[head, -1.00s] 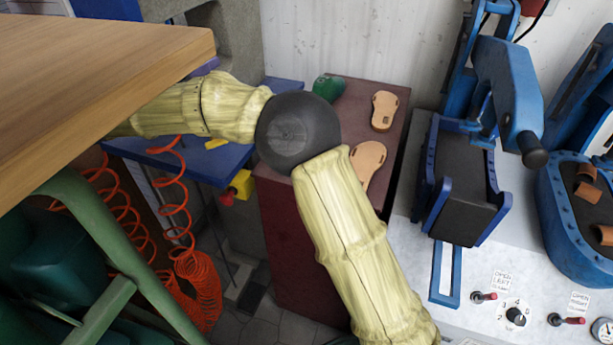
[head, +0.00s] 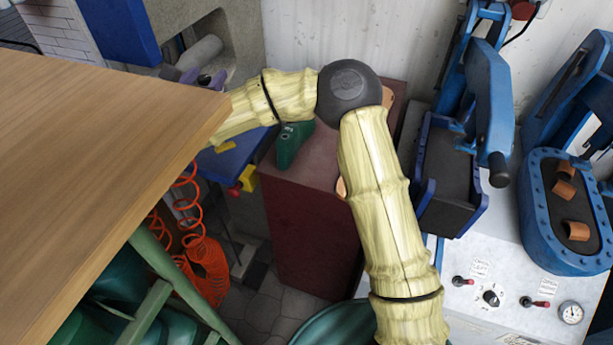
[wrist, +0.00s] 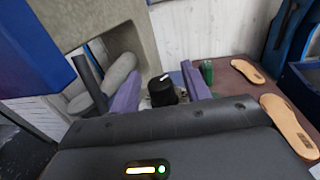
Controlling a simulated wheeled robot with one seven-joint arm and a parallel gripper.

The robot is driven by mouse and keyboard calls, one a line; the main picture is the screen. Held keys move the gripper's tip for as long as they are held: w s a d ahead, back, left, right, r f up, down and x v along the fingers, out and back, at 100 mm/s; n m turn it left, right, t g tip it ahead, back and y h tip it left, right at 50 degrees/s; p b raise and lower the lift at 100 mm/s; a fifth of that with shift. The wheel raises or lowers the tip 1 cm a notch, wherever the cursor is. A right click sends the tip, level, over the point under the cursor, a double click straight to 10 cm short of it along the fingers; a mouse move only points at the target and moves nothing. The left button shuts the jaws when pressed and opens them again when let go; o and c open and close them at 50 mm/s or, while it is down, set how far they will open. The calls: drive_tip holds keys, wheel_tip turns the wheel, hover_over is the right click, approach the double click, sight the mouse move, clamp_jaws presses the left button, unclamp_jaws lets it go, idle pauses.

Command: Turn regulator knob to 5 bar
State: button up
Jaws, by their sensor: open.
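The small black regulator knob (head: 491,298) sits on the white machine panel at lower right in the head view, between two red-tipped toggle switches. Its dial numbers are too small to read now. The round pressure gauge (head: 570,312) is to its right; its reading is not legible. My gripper (head: 190,76) is far from that panel, at upper left beyond the wooden tabletop. Its purple fingers are apart in the wrist view (wrist: 160,86). A black knob-like piece (wrist: 162,91) with a white mark shows between them; I cannot tell whether they touch it.
A dark red cabinet (head: 305,230) carries a green object (head: 292,143) and sandal soles (wrist: 290,122). Blue presses (head: 575,255) stand on the white machine. The wooden tabletop (head: 90,150) fills the left. Orange coiled hoses (head: 195,245) hang below the blue table.

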drive_tip(key=shift+r+n+t+y+p, duration=0.15)
drive_tip(key=shift+n+y+p, duration=0.45)
drive_tip(key=shift+p, duration=0.5)
drive_tip(key=shift+r+n+t+y+p, duration=0.15)
drive_tip(key=shift+n+y+p, duration=0.15)
drive_tip(key=shift+y+p, duration=0.65)
